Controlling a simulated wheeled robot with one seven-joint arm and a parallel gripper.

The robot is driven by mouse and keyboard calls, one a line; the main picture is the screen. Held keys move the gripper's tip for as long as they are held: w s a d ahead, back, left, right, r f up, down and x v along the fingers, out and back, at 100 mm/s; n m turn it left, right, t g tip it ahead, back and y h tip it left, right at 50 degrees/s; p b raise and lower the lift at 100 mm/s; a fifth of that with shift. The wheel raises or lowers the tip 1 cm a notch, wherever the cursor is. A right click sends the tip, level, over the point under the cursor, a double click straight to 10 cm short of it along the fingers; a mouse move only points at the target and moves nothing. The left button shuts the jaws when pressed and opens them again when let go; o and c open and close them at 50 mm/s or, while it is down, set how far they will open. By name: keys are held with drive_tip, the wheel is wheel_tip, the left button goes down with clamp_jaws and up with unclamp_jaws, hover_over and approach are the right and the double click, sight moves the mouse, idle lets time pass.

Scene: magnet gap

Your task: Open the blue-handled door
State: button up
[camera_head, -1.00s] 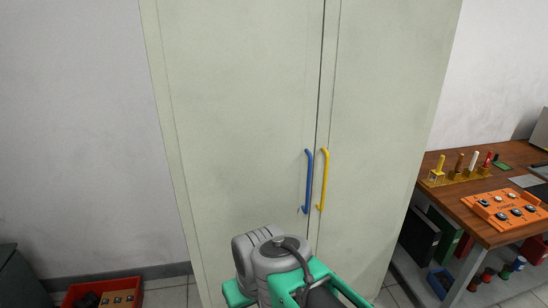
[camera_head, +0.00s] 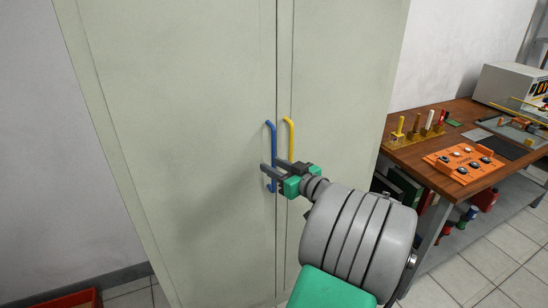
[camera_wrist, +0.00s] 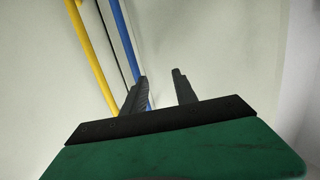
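The blue handle (camera_head: 273,140) is a vertical bar on the left door (camera_head: 190,110) of a tall pale cabinet. My gripper (camera_head: 271,165) is at the handle's lower half, its dark fingers apart. In the wrist view, the blue handle (camera_wrist: 123,32) runs down behind the left finger, and a short piece shows just inside it. The fingers of my gripper (camera_wrist: 160,76) are open there, with pale door surface between them. I cannot tell whether the handle lies fully between the fingers or touches one. Both doors look closed.
The yellow handle (camera_head: 290,135) is close to the right of the blue one, on the right door (camera_head: 345,90). A wooden workbench (camera_head: 440,178) with an orange control box (camera_head: 463,162) stands right of the cabinet. A red bin (camera_head: 75,299) is on the floor at lower left.

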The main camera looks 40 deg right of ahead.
drive_tip(key=w+d+r+t+h+p, duration=0.1)
drive_tip(key=w+d, duration=0.3)
drive_tip(key=w, duration=0.1)
drive_tip(key=shift+r+m, duration=0.25)
drive_tip(key=shift+m, duration=0.15)
drive_tip(key=shift+c, duration=0.2)
clamp_jaws()
idle(1.0)
